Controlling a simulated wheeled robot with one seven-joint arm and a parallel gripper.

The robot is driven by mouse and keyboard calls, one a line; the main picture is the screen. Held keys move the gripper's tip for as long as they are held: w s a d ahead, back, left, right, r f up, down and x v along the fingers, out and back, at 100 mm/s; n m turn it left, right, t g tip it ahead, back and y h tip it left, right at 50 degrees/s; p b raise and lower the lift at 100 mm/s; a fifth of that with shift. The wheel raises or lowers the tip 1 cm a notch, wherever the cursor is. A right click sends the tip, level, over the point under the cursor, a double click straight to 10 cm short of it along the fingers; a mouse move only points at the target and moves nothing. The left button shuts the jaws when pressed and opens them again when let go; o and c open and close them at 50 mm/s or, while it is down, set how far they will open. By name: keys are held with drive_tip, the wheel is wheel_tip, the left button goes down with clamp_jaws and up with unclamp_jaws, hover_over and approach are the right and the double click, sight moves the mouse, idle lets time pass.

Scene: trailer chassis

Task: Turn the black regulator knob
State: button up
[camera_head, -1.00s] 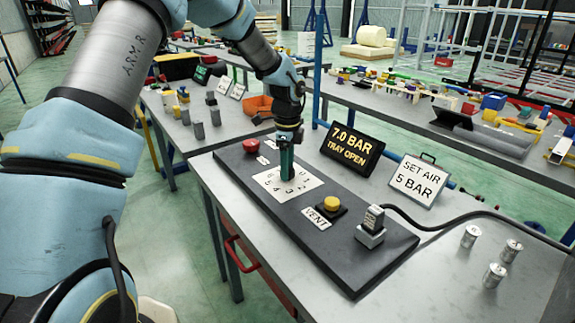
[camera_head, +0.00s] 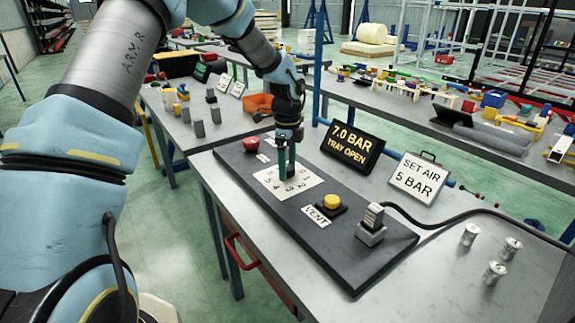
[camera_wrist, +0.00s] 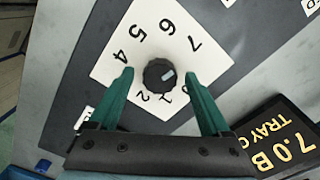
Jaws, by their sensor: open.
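The black regulator knob (camera_wrist: 158,74) sits on a white dial plate (camera_wrist: 105,73) with numbers around it. A pale mark on the knob points right in the wrist view, below the 7. My gripper (camera_wrist: 157,74) is open, with one green finger on each side of the knob and visible gaps between. It points down over the dial in the head view (camera_head: 286,168), where the knob shows dark at the fingertips. A display (camera_head: 352,147) reads 7.0 BAR, TRAY OPEN. A sign (camera_head: 419,178) reads SET AIR 5 BAR.
The dark panel (camera_head: 290,228) also carries a red button (camera_head: 251,144), a yellow button (camera_head: 330,202) with a VENT label, and a grey block (camera_head: 371,225) with a black cable. Several metal cylinders (camera_head: 470,234) stand at the right of the table.

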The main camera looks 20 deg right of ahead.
sight(288, 167)
wheel_tip(288, 167, up, 11)
drive_tip(key=b, duration=0.2)
drive_tip(key=shift+b, duration=0.4)
drive_tip(key=shift+f, duration=0.1)
drive_tip(key=s+a+f+n, duration=0.1)
drive_tip(key=a+n, duration=0.6)
drive_tip(key=a, duration=0.5)
drive_tip(key=s+a+f+n, duration=0.1)
drive_tip(key=a+f+n, duration=0.1)
drive_tip(key=a+n, duration=0.7)
drive_tip(key=s+a+f+n, duration=0.1)
drive_tip(key=s+a+n, duration=0.3)
drive_tip(key=a, duration=0.4)
drive_tip(key=s+a+f+n+t, duration=0.1)
drive_tip(key=s+a+n, duration=0.3)
drive_tip(key=a+n, duration=0.2)
drive_tip(key=shift+s+a+t, duration=0.3)
drive_tip(key=shift+s+a, duration=0.1)
drive_tip(key=shift+a, duration=0.5)
idle(0.9)
